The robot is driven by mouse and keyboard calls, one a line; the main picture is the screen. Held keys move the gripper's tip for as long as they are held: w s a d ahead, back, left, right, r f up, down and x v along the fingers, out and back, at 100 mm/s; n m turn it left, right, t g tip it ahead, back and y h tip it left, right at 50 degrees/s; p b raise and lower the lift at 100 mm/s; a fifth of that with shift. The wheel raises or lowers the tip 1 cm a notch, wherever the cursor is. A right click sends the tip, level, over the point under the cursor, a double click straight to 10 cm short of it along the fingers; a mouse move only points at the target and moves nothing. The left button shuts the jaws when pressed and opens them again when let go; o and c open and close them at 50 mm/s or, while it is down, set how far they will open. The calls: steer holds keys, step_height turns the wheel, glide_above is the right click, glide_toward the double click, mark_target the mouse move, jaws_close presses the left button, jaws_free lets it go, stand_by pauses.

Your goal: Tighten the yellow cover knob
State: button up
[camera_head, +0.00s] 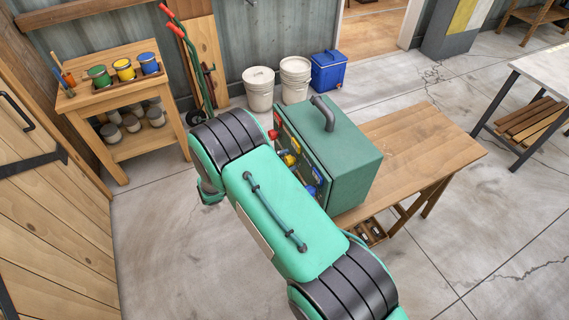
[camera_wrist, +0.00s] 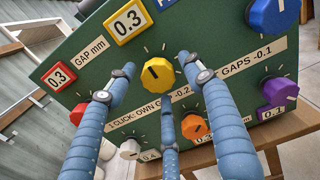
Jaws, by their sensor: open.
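The yellow cover knob (camera_wrist: 157,73) is a faceted knob with a dark pointer mark on a green panel (camera_wrist: 90,50). In the head view the yellow knob (camera_head: 289,159) shows on the side face of a green box (camera_head: 345,165) with a grey handle. My gripper (camera_wrist: 156,66) has three blue fingers, spread open around the yellow knob: one left, one right, one below. Whether they touch it I cannot tell. A yellow-framed 0.3 gap display (camera_wrist: 127,20) sits above the knob. In the head view my arm hides the gripper.
Close by on the panel are a red knob (camera_wrist: 77,114), a white knob (camera_wrist: 130,149), an orange knob (camera_wrist: 194,127), a purple knob (camera_wrist: 281,91) and a blue knob (camera_wrist: 272,15). The box stands on a wooden bench (camera_head: 425,140). Bare floor (camera_head: 160,240) lies left of my arm.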

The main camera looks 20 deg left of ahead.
steer(key=c, duration=1.1)
steer(key=shift+d+f+m+b, duration=0.1)
steer(key=shift+f+m+b, duration=0.2)
steer(key=shift+b, duration=0.1)
steer(key=m+b, duration=0.3)
steer(key=m, duration=0.1)
steer(key=shift+f, duration=0.1)
steer(key=shift+m+b, duration=1.45)
steer(key=shift+m, duration=0.65)
steer(key=shift+c, duration=0.3)
steer(key=shift+o, duration=0.2)
steer(key=shift+c, duration=0.2)
steer(key=o, duration=1.2)
steer(key=shift+c, duration=0.2)
steer(key=shift+w+a+r, duration=0.1)
steer(key=shift+a+r, duration=0.1)
steer(key=shift+r, duration=0.1)
